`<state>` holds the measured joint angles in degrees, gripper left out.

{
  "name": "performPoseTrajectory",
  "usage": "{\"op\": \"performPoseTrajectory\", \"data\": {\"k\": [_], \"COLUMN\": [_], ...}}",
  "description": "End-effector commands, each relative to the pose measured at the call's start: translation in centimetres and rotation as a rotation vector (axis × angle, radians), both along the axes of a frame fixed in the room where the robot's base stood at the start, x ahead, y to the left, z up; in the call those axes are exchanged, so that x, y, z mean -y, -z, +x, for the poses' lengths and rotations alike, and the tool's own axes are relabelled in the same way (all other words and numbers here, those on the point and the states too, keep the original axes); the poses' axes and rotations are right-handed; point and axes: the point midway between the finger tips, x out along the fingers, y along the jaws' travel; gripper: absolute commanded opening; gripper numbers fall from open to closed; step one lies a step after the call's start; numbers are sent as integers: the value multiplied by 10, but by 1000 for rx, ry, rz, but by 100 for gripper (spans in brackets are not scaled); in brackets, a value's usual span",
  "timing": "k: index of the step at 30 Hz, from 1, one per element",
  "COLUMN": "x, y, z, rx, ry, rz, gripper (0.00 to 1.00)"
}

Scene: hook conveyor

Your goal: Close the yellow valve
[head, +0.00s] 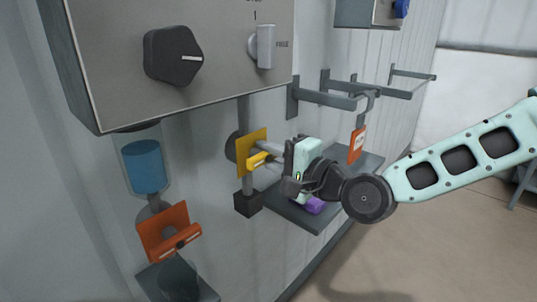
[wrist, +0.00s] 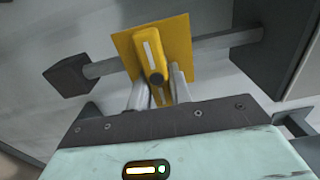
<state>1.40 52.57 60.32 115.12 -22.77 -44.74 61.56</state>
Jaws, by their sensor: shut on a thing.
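The yellow valve has a square yellow plate (head: 243,146) on a vertical grey pipe on the wall, below the control box. Its yellow handle (head: 259,160) sticks out to the right towards my gripper (head: 272,155). In the wrist view the plate (wrist: 181,47) and the handle with a white stripe (wrist: 152,55) are close ahead. The handle lies roughly crosswise to the pipe (wrist: 105,68). My gripper (wrist: 158,88) is shut on the handle, with one finger on each side of it. The fingers partly hide the handle's near end.
A grey control box (head: 215,60) with a black knob (head: 172,55) and a switch hangs above. An orange valve (head: 163,228) sits below a blue-filled cylinder (head: 145,166) at left. A grey shelf (head: 318,219) with a purple thing (head: 306,206), wall brackets and an orange tag (head: 356,145) are nearby.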

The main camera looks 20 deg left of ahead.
Motion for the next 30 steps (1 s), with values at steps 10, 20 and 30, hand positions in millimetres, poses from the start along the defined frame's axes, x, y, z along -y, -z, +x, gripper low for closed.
{"op": "performPoseTrajectory", "data": {"k": [10, 20, 30], "x": [1, 0, 15], "y": [1, 1, 2], "z": [1, 0, -5], "rx": [-5, -3, -1], "ry": [2, 1, 2], "rz": [0, 0, 0], "gripper": [0, 42, 42]}}
